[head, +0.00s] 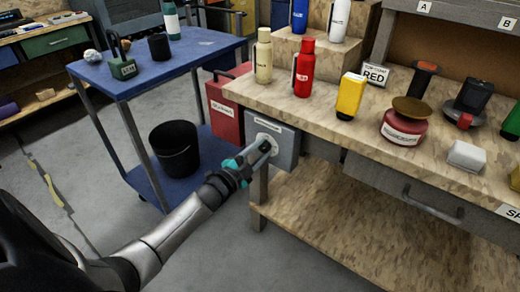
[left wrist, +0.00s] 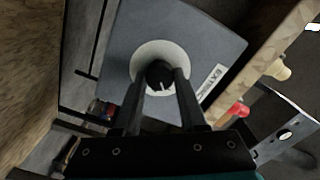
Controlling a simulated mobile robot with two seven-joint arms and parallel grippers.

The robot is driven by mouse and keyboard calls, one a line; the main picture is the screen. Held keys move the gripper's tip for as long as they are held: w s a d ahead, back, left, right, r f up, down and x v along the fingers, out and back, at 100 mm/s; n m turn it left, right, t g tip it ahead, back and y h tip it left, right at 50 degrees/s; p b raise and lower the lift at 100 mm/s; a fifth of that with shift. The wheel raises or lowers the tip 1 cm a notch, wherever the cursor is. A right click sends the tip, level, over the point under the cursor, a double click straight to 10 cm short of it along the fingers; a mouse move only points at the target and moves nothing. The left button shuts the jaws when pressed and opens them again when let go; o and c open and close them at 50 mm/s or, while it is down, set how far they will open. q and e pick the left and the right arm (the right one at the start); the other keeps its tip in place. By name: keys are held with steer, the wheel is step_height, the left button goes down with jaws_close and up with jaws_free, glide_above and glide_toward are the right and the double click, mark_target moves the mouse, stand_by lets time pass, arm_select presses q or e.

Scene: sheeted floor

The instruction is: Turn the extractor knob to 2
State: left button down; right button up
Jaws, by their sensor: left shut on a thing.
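The extractor box (head: 287,150) is grey and fixed at the left end of the workbench. Its front bears a pale round dial (left wrist: 147,53) with a dark knob (left wrist: 159,74) at the centre, and a white label shows beside it. My left gripper (head: 266,149) reaches the box from the lower left. In the left wrist view its two dark fingers (left wrist: 161,82) are shut on the knob, one on each side. A small white mark shows on the knob. The dial's numbers are too small to read. My right gripper is not in view.
The wooden workbench (head: 325,112) holds a red bottle (head: 304,68), a cream bottle (head: 263,55) and a yellow container (head: 350,95). A blue cart (head: 190,48) stands left, with a black bin (head: 174,150) on its lower shelf. A red box (head: 226,106) stands close behind the extractor box.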

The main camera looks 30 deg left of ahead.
arm_select(q)
steer(key=m, duration=0.3)
steer(key=shift+m, duration=1.5)
steer(key=shift+m+b, duration=0.3)
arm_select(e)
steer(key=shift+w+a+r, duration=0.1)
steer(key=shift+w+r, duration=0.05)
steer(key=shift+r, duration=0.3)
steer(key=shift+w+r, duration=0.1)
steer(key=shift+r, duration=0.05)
arm_select(q)
steer(key=shift+c, duration=2.3)
jaws_free()
steer(key=shift+s, duration=0.15)
